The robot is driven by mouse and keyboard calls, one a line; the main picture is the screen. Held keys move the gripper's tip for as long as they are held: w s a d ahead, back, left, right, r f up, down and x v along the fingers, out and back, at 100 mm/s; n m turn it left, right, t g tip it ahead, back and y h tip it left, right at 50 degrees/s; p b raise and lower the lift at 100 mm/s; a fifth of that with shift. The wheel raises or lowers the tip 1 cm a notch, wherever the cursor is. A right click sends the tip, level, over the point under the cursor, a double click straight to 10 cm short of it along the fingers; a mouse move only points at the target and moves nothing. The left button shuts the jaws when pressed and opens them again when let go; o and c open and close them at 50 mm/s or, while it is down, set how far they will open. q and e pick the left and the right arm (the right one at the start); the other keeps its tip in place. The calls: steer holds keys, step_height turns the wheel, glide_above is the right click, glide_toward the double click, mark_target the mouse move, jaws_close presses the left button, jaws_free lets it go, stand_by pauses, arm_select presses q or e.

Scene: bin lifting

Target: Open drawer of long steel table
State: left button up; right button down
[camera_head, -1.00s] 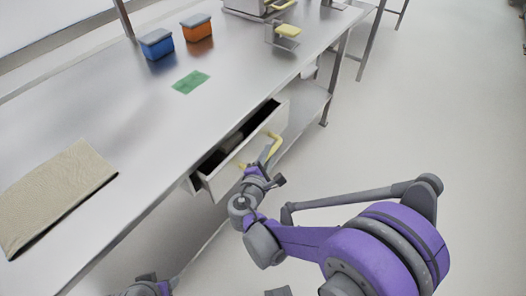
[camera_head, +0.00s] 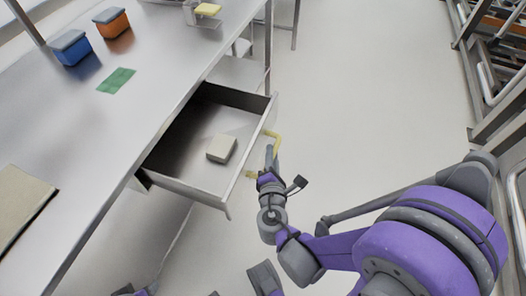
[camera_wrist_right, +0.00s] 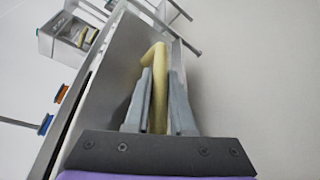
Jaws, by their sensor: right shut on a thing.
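The long steel table (camera_head: 160,82) runs diagonally along the left of the head view. Its drawer (camera_head: 188,183) stands pulled well out, with a small whitish block (camera_head: 221,148) inside. A yellow handle (camera_head: 277,138) is on the drawer's front. My right gripper (camera_head: 268,165) is at this handle. In the right wrist view, the fingers of the right gripper (camera_wrist_right: 160,105) are shut around the yellow handle (camera_wrist_right: 158,62). My left gripper is not clearly visible; only small grey and purple arm parts show at the bottom edge of the head view.
On the tabletop are a blue box (camera_head: 71,48), an orange box (camera_head: 112,22), a green cloth (camera_head: 117,80) and a beige cloth (camera_head: 22,205). A metal rack (camera_head: 500,70) stands at the right. The floor between the table and the rack is clear.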

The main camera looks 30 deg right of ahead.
steer(key=shift+s+d, duration=0.1)
steer(key=c, duration=0.8)
jaws_free()
steer(key=shift+o, duration=0.2)
